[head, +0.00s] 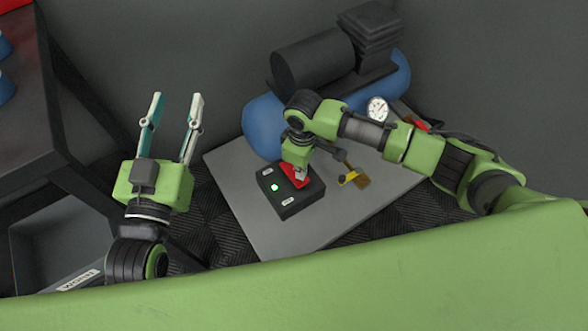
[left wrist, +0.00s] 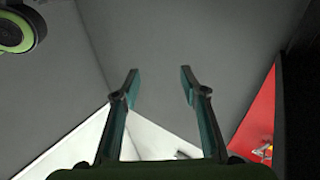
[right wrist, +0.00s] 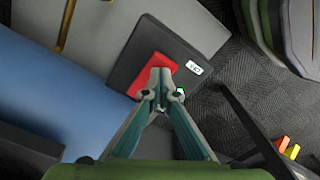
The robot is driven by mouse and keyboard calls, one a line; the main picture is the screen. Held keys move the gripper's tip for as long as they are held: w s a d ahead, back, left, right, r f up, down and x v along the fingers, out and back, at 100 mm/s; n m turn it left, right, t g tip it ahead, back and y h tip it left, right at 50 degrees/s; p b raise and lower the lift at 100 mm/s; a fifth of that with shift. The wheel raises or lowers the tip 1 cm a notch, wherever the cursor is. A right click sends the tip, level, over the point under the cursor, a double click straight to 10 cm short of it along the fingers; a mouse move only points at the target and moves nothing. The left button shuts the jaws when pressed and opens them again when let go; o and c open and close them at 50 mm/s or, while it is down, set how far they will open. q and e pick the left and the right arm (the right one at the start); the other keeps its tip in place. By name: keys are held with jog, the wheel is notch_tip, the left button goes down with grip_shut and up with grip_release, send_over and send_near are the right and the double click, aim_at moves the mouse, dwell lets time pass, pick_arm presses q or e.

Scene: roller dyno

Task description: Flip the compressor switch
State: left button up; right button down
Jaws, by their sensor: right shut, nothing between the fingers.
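The compressor switch is a red rocker (head: 294,175) on a black box (head: 301,203) with a lit green light (head: 275,188) and small white labels. The box sits on the compressor's grey base plate. My right gripper (head: 300,176) is shut and empty, with its tips at the red rocker. In the right wrist view the closed tips (right wrist: 158,88) overlap the red rocker (right wrist: 141,74); whether they touch it I cannot tell. My left gripper (head: 174,96) is open and empty, raised to the left of the compressor; its spread fingers also show in the left wrist view (left wrist: 160,85).
The blue compressor tank (head: 262,122) with a black motor (head: 313,60) stands behind the box. A gauge (head: 377,109) and a brass fitting with a yellow handle (head: 348,178) are to its right. A dark cabinet (head: 40,100) stands at the left.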

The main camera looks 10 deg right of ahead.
pick_arm(q)
jog(key=shift+s+d+r+t, duration=0.15)
jog(key=shift+r+t, duration=0.45)
jog(key=shift+r, duration=0.5)
pick_arm(e)
jog(key=shift+f, duration=0.8)
